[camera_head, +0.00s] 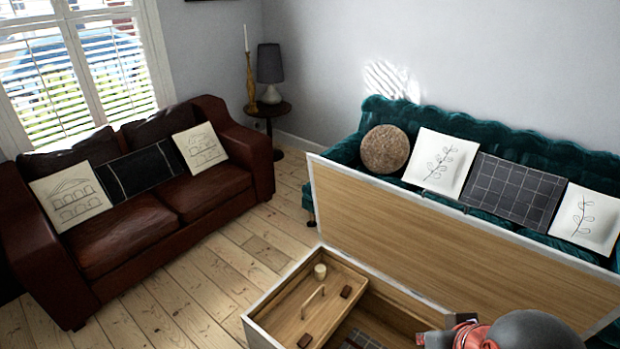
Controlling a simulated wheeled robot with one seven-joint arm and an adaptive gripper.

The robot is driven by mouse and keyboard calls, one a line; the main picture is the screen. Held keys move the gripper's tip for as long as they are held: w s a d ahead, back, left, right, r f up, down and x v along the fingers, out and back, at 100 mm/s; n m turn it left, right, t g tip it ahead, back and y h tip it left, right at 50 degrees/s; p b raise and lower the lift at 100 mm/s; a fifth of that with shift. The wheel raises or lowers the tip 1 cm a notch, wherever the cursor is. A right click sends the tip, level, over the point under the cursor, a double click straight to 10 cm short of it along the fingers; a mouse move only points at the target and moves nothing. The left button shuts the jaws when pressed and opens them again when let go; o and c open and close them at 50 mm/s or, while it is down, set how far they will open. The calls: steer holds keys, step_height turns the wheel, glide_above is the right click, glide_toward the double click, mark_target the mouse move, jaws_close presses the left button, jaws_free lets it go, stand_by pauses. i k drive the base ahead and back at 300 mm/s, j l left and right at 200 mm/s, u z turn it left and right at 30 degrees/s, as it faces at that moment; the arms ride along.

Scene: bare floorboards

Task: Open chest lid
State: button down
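The chest (262,325) stands at the bottom of the view, a wooden box with a pale rim. Its lid (430,235) is raised, a wide board with a wood-grain inner face and a pale edge, tilted up at the far side. Inside the chest, a wooden tray (292,303) with a bar handle shows at the left. My gripper (440,338) is at the bottom right, in front of the lid and over the chest's right part. My arm and the frame edge hide its fingers, so I cannot tell whether it touches anything.
A small pale cup-like object (320,271) sits at the tray's far end. A green sofa (450,120) with cushions stands behind the lid. A brown leather sofa (165,205) is at the left, and a side table (271,109) with a lamp is in the corner. Floorboards between are clear.

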mark_target(459, 261)
steer(key=i+j+u, duration=0.35)
steer(key=j, duration=0.3)
steer(key=i+j+u, duration=0.35)
steer(key=j, duration=0.3)
steer(key=i+j+u, duration=0.35)
steer(key=j, duration=0.15)
steer(key=i+j+u, duration=0.1)
steer(key=i, duration=0.35)
steer(key=i+j+u, duration=0.15)
steer(key=i, duration=0.3)
steer(key=i+j+u, duration=0.1)
steer(key=i+j, duration=0.15)
steer(key=i, duration=0.2)
steer(key=i+l+z, duration=0.2)
steer(key=z, duration=0.2)
steer(key=i+z, duration=1.05)
steer(key=z, duration=0.15)
steer(key=i+j+z, duration=0.25)
steer(key=z, duration=0.2)
steer(key=i+l+z, duration=0.1)
steer(key=i+z, duration=0.2)
steer(key=z, duration=0.2)
steer(key=i+z, duration=0.45)
steer(key=i+j+z, duration=0.15)
steer(key=z, duration=0.35)
steer(key=i+j+z, duration=0.25)
steer(key=z, duration=0.25)
steer(key=i+j, duration=0.05)
steer(key=i, duration=0.05)
